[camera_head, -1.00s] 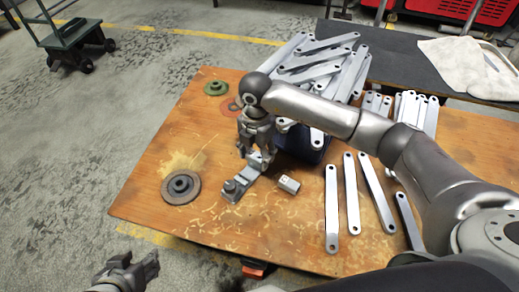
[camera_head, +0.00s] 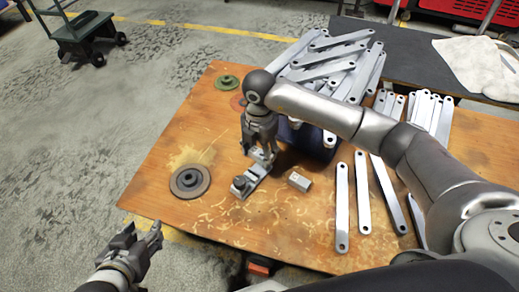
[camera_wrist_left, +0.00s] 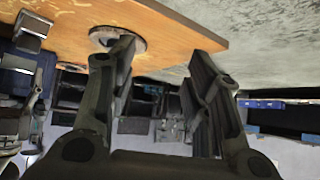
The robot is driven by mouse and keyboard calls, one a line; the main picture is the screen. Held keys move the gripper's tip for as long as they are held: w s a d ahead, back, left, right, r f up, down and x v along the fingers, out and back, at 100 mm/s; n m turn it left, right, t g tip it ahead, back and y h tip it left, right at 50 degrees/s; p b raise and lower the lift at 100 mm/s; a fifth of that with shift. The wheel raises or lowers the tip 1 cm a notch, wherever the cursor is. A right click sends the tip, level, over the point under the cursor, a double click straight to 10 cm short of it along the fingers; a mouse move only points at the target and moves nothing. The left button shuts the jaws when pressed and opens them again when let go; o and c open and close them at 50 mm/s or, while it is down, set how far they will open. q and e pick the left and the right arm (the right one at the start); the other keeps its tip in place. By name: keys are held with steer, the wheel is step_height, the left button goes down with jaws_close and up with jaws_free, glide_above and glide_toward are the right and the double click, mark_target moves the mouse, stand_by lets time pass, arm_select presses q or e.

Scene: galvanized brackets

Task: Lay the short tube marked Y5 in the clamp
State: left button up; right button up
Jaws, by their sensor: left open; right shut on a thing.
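The short tube (camera_head: 300,181) is a small light-grey piece lying on the wooden table, right of the clamp. A dark mark shows on it, too small to read. The clamp (camera_head: 244,187) is a narrow grey fixture on the table. My right gripper (camera_head: 263,156) points down and is shut on the far end of the clamp, whose held part is mostly hidden. My left gripper (camera_head: 154,233) is open and empty at the table's front left edge, well left of the tube. Its two fingers stand apart in the left wrist view (camera_wrist_left: 163,70).
A green disc (camera_head: 227,83) lies farther back. The front middle of the wooden table (camera_head: 240,228) is clear.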

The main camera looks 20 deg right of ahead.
steer(key=shift+f+b, duration=0.55)
steer(key=shift+f, duration=0.1)
steer(key=shift+f+b, duration=0.3)
steer(key=shift+f, duration=0.3)
steer(key=shift+f+b, duration=0.75)
steer(key=shift+f, duration=0.05)
arm_select(q)
steer(key=w+d+r+t+h, duration=0.1)
steer(key=w+d+r+t, duration=0.1)
steer(key=r+t, duration=0.3)
steer(key=w+d+r+t+h+b, duration=0.1)
steer(key=w+r+t, duration=0.3)
steer(key=r, duration=0.8)
steer(key=shift+w+d+m+t+h, duration=0.35)
steer(key=shift+d+t+h, duration=0.3)
steer(key=shift+t, duration=0.45)
arm_select(e)
steer(key=shift+f, duration=0.8)
steer(key=o, duration=1.1)
